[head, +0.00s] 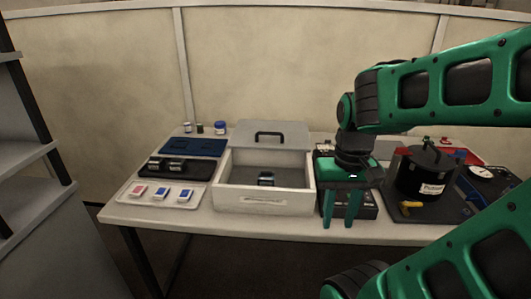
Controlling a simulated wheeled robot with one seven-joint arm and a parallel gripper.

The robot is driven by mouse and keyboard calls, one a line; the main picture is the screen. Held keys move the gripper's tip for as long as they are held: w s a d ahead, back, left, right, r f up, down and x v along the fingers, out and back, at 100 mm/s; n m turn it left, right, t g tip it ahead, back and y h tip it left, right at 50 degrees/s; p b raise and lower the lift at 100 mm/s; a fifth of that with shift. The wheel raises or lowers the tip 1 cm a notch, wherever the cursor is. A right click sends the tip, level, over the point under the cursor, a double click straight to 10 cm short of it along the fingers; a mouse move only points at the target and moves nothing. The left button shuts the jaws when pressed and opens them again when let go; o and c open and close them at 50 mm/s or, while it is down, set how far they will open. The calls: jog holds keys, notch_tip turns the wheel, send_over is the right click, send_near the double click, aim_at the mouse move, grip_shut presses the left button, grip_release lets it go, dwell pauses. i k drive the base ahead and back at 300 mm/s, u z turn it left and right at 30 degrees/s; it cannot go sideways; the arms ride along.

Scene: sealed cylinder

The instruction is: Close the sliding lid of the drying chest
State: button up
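The drying chest (265,201) is a white open-topped box in the middle of the table in the head view. Its grey lid (271,132) with a dark bar handle (269,135) lies slid to the back, so most of the chest's inside shows. A small dark cylinder (266,179) stands or lies inside on the grey floor; which, I cannot tell. My green gripper (340,221) points down to the right of the chest, in front of a dark device. Its two fingers are apart with nothing seen between them.
A dark device (363,207) sits behind my gripper. At the left are a white tray (132,196) of small items, a dark rack (196,170) and a blue mat (187,147).

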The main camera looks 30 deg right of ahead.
aim_at(290, 135)
jog(key=z, duration=1.85)
jog(key=i, duration=0.4)
jog(key=u, duration=1.75)
